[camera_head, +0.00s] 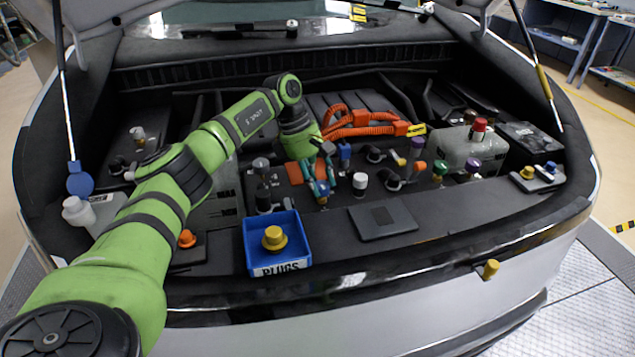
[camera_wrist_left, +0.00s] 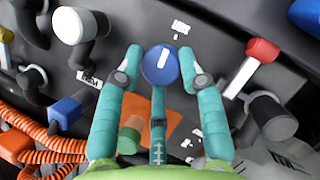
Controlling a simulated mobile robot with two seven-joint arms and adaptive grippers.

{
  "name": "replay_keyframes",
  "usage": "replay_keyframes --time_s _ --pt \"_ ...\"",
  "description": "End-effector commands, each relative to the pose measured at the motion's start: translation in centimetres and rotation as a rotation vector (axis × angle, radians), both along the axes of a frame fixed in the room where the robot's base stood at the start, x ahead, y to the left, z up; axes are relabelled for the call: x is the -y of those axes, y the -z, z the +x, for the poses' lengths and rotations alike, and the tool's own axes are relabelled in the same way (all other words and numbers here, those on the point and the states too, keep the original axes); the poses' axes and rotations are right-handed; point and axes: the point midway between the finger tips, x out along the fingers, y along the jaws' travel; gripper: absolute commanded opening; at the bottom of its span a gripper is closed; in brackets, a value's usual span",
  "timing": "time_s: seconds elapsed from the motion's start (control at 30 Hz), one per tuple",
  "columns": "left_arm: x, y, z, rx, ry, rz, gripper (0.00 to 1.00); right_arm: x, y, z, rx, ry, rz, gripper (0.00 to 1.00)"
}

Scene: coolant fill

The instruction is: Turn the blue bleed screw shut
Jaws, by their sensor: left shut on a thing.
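The blue bleed screw (camera_wrist_left: 152,66) shows in the left wrist view as a round blue head with a slightly tilted white bar across it. White markings are on the dark panel just above it. My left gripper (camera_wrist_left: 160,70) has its teal fingers on either side of the screw head, shut on it. In the head view my left gripper (camera_head: 321,190) points down into the engine bay; the screw is mostly hidden between its fingers there. My right gripper is not in view.
A white cap (camera_head: 360,181), a blue connector (camera_head: 345,152) and orange hoses (camera_head: 360,122) are close by. A blue PLUGS tray (camera_head: 248,262) holds a yellow plug (camera_head: 274,238).

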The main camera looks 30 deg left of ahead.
Motion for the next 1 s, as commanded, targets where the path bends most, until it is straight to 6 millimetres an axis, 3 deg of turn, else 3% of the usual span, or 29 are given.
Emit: replay_keyframes --time_s 0.03,0.73,0.77,0.8,1.0 --pt "0.64 -0.12 0.19 0.005 0.028 -0.011 0.06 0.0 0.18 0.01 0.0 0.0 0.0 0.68" --pt "0.65 0.09 -0.03 -0.005 0.1 -0.009 0.06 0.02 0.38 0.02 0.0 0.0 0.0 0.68" --pt "0.65 0.11 -0.03 -0.005 0.1 -0.009 0.51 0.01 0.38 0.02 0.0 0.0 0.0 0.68" --pt "0.65 0.11 -0.03 -0.005 0.1 -0.009 0.59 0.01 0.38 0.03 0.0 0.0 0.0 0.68" --pt "0.4 0.1 -0.03 -0.005 0.093 -0.005 0.59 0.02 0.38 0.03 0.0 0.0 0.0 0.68"
